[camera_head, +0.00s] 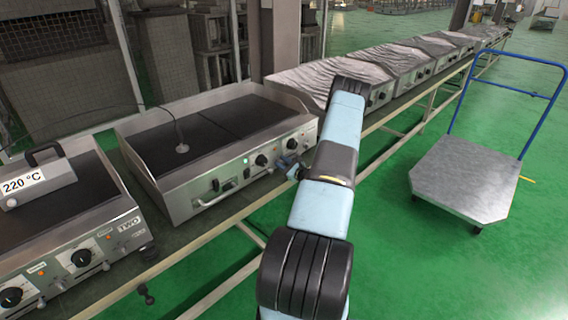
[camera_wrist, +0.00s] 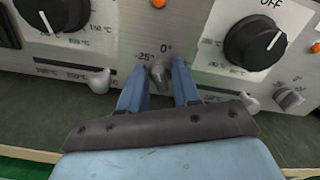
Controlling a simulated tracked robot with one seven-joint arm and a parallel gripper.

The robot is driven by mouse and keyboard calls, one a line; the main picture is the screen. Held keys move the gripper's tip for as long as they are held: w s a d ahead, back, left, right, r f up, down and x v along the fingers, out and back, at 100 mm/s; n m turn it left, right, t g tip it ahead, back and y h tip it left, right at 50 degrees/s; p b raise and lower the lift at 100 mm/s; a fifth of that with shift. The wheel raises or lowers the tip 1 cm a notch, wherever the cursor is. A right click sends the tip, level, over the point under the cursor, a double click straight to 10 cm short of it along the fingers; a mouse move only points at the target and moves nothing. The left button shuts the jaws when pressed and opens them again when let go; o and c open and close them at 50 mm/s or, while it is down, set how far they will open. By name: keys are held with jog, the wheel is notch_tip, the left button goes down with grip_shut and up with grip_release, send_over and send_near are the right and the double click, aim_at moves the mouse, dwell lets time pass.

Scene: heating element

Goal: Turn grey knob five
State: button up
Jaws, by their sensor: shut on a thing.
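A small grey knob (camera_wrist: 158,73) sits on the metal front panel, under the marks "0°" and "-25°" in the wrist view. My gripper (camera_wrist: 158,84) has its two blue fingers on either side of this knob and is shut on it. No number on the knob can be read. Another small grey knob (camera_wrist: 288,98) is to the right, apart from the fingers. In the head view my gripper (camera_head: 290,167) is at the front panel of the middle griddle (camera_head: 165,205), and the held knob is hidden there by my gripper and arm.
Black dials flank the held knob, one at left (camera_wrist: 52,12) and one at right (camera_wrist: 254,43). Small levers (camera_wrist: 98,80) stick out below. A griddle with a "220 °C" block (camera_head: 38,184) stands at left. A cart (camera_head: 465,178) stands on the open green floor at right.

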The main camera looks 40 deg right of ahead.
jog(key=n, duration=0.4)
jog(key=shift+s+f, duration=0.15)
jog(key=shift+a+f+n, duration=0.1)
jog(key=shift+a+n, duration=0.05)
jog(key=shift+n, duration=1.55)
jog(key=shift+a, duration=0.1)
jog(key=o, duration=0.7)
jog(key=shift+o, duration=0.2)
jog(key=s+d, duration=0.1)
jog(key=s, duration=1.2)
jog(key=shift+s, duration=0.3)
